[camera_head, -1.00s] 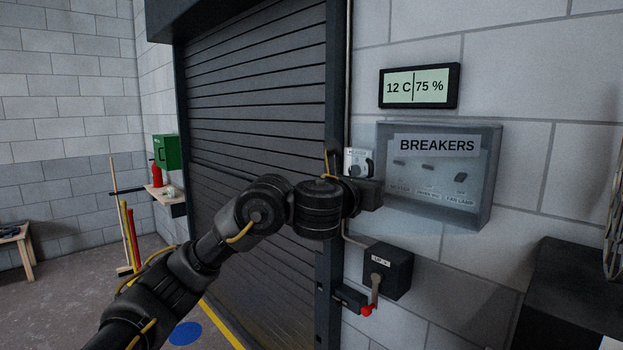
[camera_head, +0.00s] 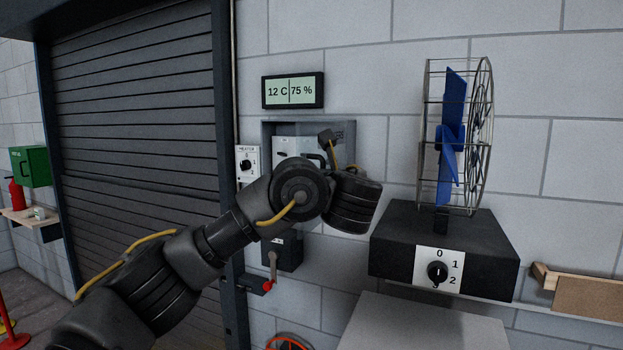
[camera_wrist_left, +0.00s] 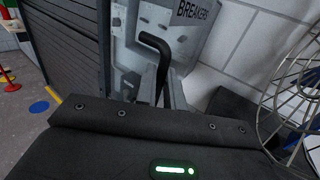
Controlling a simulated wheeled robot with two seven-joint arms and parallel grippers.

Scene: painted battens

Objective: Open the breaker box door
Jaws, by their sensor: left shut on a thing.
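The grey breaker box (camera_head: 300,126) is on the wall below the display, largely covered by my left arm. A pale panel (camera_head: 285,146) shows inside its frame. The door seems swung outward, but my arm hides most of it and its angle is unclear. In the left wrist view, the BREAKERS label (camera_wrist_left: 198,12) shows behind a bent black bar (camera_wrist_left: 155,42), apparently the handle. My left gripper (camera_wrist_left: 163,97) is shut around the bar's lower part. My right gripper is out of view.
A caged blue fan (camera_head: 447,150) stands on a black box with a dial (camera_head: 437,272), right of my wrist. A heater switch (camera_head: 247,163) is left of the breaker box, a lever box (camera_head: 284,252) below it. A roller shutter (camera_head: 140,150) fills the left.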

